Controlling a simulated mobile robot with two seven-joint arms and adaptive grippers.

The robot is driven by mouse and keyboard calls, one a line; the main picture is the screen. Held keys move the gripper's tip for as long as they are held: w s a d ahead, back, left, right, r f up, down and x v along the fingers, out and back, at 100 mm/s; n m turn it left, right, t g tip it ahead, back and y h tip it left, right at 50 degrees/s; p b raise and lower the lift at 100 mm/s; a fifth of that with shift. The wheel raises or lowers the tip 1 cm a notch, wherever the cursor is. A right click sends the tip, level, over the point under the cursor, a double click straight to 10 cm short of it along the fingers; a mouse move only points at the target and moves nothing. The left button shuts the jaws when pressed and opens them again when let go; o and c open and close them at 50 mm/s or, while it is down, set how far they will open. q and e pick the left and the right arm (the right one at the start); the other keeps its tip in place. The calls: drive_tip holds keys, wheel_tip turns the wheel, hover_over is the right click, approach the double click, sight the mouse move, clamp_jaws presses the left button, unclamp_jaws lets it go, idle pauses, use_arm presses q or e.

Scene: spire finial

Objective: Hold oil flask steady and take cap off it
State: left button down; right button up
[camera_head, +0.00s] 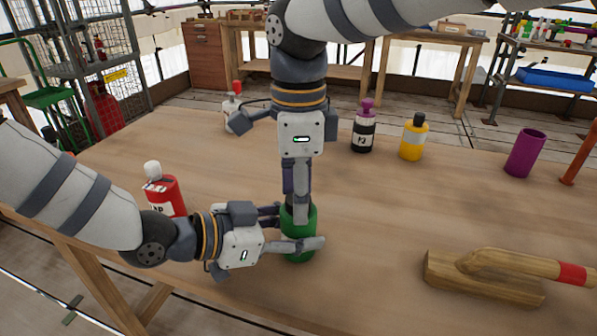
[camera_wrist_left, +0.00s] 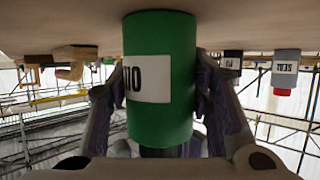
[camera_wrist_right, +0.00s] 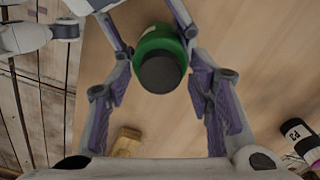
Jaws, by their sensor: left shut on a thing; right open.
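The oil flask (camera_head: 300,245) is a green cylinder standing upright on the wooden table. Its white label (camera_wrist_left: 148,84) shows inverted in the left wrist view. Its dark round cap (camera_wrist_right: 160,74) is on top, seen from above in the right wrist view and mostly hidden in the head view. My left gripper (camera_head: 297,230) is shut on the flask's body from the left side. My right gripper (camera_head: 296,205) points down from above, open, its fingers on either side of the cap. I cannot tell whether they touch it.
A red bottle (camera_head: 166,192) stands just behind my left arm. A white bottle (camera_head: 231,112), a black bottle (camera_head: 363,132) and a yellow bottle (camera_head: 412,142) stand farther back. A purple cup (camera_head: 525,153) and a wooden block with a handle (camera_head: 484,281) are at right. Bare table lies between.

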clamp_jaws()
drive_tip(key=n, duration=0.6)
drive_tip(key=shift+n, duration=0.4)
drive_tip(key=n, duration=1.4)
drive_tip(key=shift+n, duration=0.3)
drive_tip(key=n, duration=0.3)
drive_tip(key=shift+n, duration=0.3)
drive_tip(key=n, duration=0.7)
drive_tip(key=shift+r+n, duration=0.1)
drive_tip(key=shift+n, duration=0.3)
drive_tip(key=n, duration=0.6)
drive_tip(key=shift+n, duration=0.3)
drive_tip(key=n, duration=0.3)
drive_tip(key=shift+n, duration=0.4)
